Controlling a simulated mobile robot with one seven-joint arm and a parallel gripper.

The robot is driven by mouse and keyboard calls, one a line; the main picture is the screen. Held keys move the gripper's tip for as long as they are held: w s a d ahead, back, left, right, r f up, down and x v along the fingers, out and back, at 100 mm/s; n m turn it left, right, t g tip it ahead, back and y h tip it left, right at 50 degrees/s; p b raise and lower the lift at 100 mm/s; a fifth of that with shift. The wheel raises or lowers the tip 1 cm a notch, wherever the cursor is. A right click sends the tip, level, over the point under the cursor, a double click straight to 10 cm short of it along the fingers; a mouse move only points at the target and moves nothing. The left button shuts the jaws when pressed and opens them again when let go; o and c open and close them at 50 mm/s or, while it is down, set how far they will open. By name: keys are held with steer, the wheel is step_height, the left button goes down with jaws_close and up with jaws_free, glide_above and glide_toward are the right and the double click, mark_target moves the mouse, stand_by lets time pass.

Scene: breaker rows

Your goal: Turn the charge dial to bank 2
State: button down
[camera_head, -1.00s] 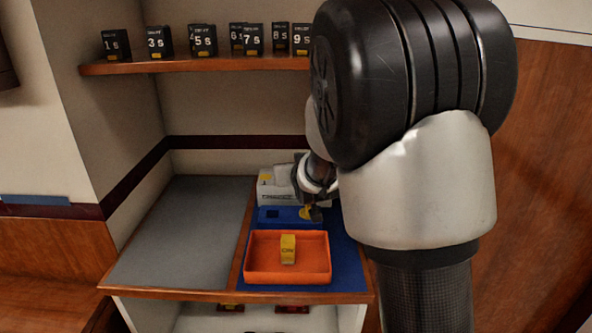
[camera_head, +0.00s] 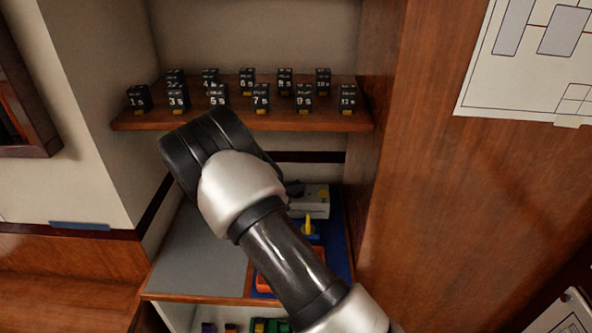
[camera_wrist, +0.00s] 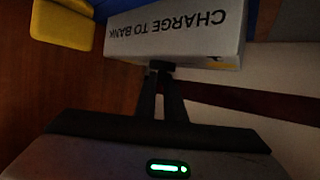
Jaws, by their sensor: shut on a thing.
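The white charge box (camera_head: 314,203) stands at the back right of the counter, beyond my arm. In the wrist view the box (camera_wrist: 180,30) shows upside down with the words "CHARGE TO BANK". My gripper (camera_wrist: 162,66) has its fingers drawn together at the box's edge, shut on a small dark piece that looks like the dial's knob. The fingertips hide most of it, and I cannot read the dial's setting. In the head view my gripper (camera_head: 294,188) is a small dark shape at the box's upper left, mostly behind my arm.
A yellow handle (camera_head: 308,225) rises in front of the box; a yellow part (camera_wrist: 62,25) shows in the wrist view. The orange tray (camera_head: 262,284) is partly behind my arm. Several black numbered breakers stand on the wooden shelf (camera_head: 150,122) above. The grey mat (camera_head: 190,265) looks clear.

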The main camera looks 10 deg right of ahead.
steer(key=m+g+h, duration=0.1)
steer(key=m+g+b, duration=0.1)
steer(key=m, duration=0.1)
steer(key=shift+w+f+g+h, duration=0.2)
steer(key=shift+g+h, duration=0.2)
steer(key=m+g+b, duration=0.1)
steer(key=m+g+h+b, duration=0.1)
steer(key=g+b, duration=0.1)
steer(key=shift+w+f+m, duration=0.1)
steer(key=shift+f+m, duration=0.15)
steer(key=shift+m, duration=0.15)
steer(key=m+g+b, duration=0.1)
steer(key=b, duration=0.1)
steer(key=m+g+b, duration=0.1)
steer(key=shift+r+g+h+b, duration=0.2)
steer(key=shift+g+h+b, duration=0.1)
steer(key=shift+b, duration=0.1)
steer(key=shift+m, duration=0.3)
steer(key=shift+r+m+g+b, duration=0.3)
steer(key=shift+g+b, duration=0.4)
steer(key=shift+b, duration=0.1)
steer(key=c, duration=1.8)
jaws_free()
steer(key=shift+c, duration=0.2)
